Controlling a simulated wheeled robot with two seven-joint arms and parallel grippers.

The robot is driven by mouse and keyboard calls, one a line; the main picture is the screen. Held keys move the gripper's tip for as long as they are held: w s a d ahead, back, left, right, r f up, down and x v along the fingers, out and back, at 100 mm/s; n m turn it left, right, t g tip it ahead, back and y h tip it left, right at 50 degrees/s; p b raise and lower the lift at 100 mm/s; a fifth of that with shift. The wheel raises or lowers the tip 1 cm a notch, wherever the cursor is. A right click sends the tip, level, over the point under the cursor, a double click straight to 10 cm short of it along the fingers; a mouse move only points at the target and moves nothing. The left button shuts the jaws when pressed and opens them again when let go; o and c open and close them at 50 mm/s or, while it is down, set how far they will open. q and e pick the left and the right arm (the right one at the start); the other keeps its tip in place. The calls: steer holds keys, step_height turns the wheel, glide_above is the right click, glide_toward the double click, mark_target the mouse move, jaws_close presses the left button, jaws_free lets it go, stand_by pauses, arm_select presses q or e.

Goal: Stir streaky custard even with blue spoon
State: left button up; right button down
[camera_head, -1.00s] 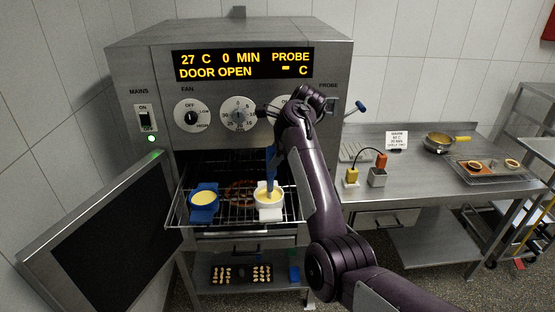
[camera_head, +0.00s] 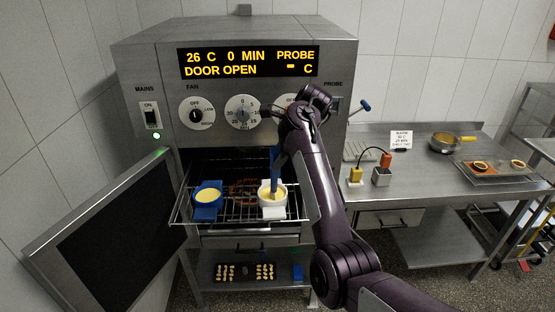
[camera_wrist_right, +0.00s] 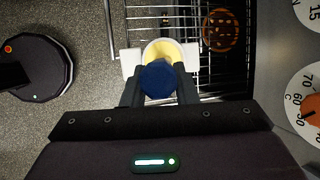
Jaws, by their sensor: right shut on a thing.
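A white dish of yellow custard (camera_head: 266,211) sits on the pulled-out oven rack, at its right part. My right gripper (camera_wrist_right: 158,85) is shut on the blue spoon (camera_head: 275,180), which stands nearly upright with its lower end in the white dish. In the right wrist view the spoon's blue top (camera_wrist_right: 158,79) covers part of the yellow custard (camera_wrist_right: 165,51), so its streaks cannot be judged. A blue dish of yellow custard (camera_head: 208,196) stands to the left on the same rack. My left gripper is not in view.
The oven door (camera_head: 105,240) hangs open at left; the display reads DOOR OPEN, 26 C. A dark tray of small pale pieces (camera_head: 245,272) lies below. On the right steel table stand a pan (camera_head: 443,143) and a tray with small dishes (camera_head: 490,172).

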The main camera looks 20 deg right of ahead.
mark_target(273, 147)
steer(key=shift+w, duration=0.1)
steer(key=shift+a+r, duration=0.1)
steer(key=shift+r, duration=0.1)
steer(key=shift+s+r+p, duration=0.2)
steer(key=shift+r+p, duration=0.45)
steer(key=shift+r, duration=0.35)
steer(key=shift+s+r, duration=0.2)
steer(key=shift+r, duration=1.6)
steer(key=shift+r, duration=0.1)
steer(key=shift+r, duration=2.4)
